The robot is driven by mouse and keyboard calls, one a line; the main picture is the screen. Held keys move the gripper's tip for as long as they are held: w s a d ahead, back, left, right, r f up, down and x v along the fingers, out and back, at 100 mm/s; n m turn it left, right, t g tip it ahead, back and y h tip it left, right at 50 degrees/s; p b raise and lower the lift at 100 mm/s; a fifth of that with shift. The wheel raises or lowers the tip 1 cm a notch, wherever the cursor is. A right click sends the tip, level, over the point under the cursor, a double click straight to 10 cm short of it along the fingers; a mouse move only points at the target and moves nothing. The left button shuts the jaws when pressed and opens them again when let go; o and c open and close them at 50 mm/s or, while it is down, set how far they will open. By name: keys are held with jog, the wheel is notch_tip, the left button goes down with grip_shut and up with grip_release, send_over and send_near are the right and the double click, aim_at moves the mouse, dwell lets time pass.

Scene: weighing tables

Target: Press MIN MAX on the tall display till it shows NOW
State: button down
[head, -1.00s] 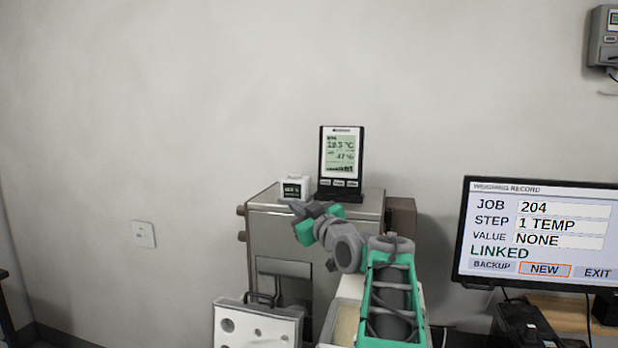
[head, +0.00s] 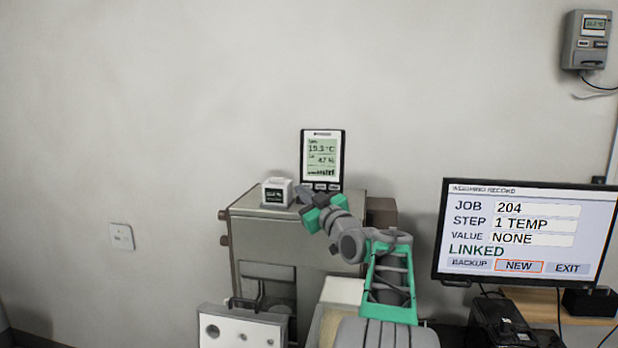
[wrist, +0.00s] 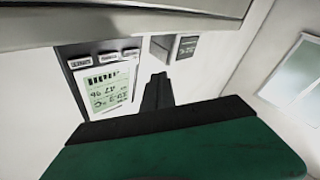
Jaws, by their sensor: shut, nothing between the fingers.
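The tall display (head: 322,158) stands upright on top of a grey metal cabinet. Its screen shows a temperature of about 19 °C and a percentage near 47; the small label above is too blurred to read. In the wrist view the display (wrist: 108,92) appears upside down at left, with several buttons (wrist: 106,57) in a row. My gripper (wrist: 158,80) is shut and empty, its tips beside the display; contact cannot be told.
A small white cube-shaped display (head: 277,192) stands left of the tall one, close to my gripper; it also shows in the wrist view (wrist: 180,47). The grey cabinet (head: 262,235) is below. A monitor (head: 520,235) at right reads LINKED.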

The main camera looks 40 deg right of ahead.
aim_at(307, 186)
jog(key=w+d, duration=0.1)
jog(key=w+d+p, duration=0.1)
jog(key=d, duration=0.1)
jog(key=shift+w+d+f, duration=0.1)
jog(key=shift+w+f, duration=0.15)
jog(key=shift+f, duration=0.1)
jog(key=shift+d, duration=0.15)
jog(key=shift+w, duration=0.1)
dwell(1.5)
jog(key=shift+w+d+f+b, duration=0.1)
jog(key=shift+w+d+b, duration=0.1)
jog(key=shift+d+b, duration=0.2)
jog(key=shift+w+d, duration=0.2)
jog(key=shift+d, duration=0.05)
dwell(0.7)
jog(key=shift+a+f+b, duration=0.1)
jog(key=shift+b, duration=0.2)
jog(key=shift+s+a+b, duration=0.2)
jog(key=shift+s+b, duration=0.05)
jog(key=shift+b, duration=0.3)
jog(key=shift+s+a+b, duration=0.2)
jog(key=shift+a+b, duration=0.1)
jog(key=shift+b, duration=0.15)
jog(key=shift+r, duration=0.2)
